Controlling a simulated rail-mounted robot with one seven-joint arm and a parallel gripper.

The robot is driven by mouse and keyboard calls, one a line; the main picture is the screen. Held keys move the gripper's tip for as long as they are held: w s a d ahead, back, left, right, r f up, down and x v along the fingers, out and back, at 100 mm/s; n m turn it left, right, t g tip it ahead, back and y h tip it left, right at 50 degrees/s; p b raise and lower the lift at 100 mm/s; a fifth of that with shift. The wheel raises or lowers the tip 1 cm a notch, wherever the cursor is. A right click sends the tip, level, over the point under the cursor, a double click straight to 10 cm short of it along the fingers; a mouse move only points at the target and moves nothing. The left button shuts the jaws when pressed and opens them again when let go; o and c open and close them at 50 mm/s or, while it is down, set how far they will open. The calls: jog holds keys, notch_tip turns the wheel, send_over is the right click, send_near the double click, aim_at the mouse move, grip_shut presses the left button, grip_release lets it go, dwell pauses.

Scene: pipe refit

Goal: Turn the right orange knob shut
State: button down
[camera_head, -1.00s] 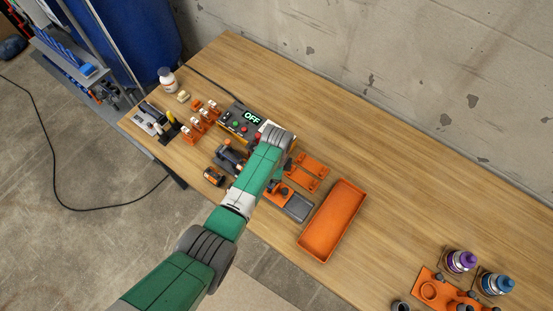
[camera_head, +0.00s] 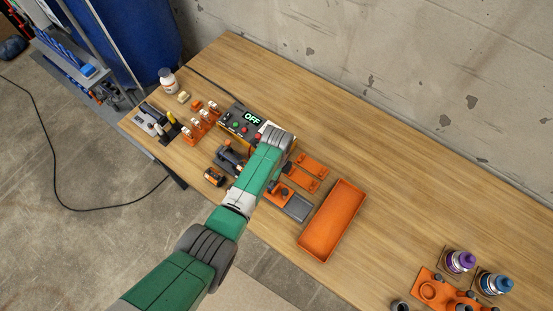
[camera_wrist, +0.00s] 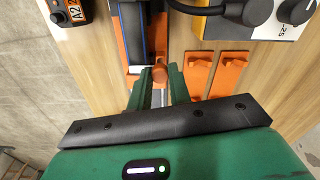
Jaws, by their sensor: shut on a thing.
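In the wrist view a round orange knob (camera_wrist: 160,73) sits between the tips of my gripper (camera_wrist: 159,84). The green fingers are shut on this knob. It stands at the near end of an orange holder (camera_wrist: 121,42) with a dark blue and grey part (camera_wrist: 134,22) lying along it. Whether it is the right knob of a pair cannot be told from this view. In the head view my green arm reaches over the workbench and hides the fingertips and the knob.
Two orange plates (camera_head: 313,165) lie beside my arm, right of the knob in the wrist view. A control box showing OFF (camera_head: 250,118) stands behind. An empty orange tray (camera_head: 332,220) lies to the right. Bottles (camera_head: 495,284) stand far right; the bench's back right is clear.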

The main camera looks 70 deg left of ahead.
jog(key=c, duration=1.3)
grip_release()
notch_tip(320, 180, up, 8)
jog(key=shift+f+p, duration=0.1)
jog(key=shift+p, duration=0.75)
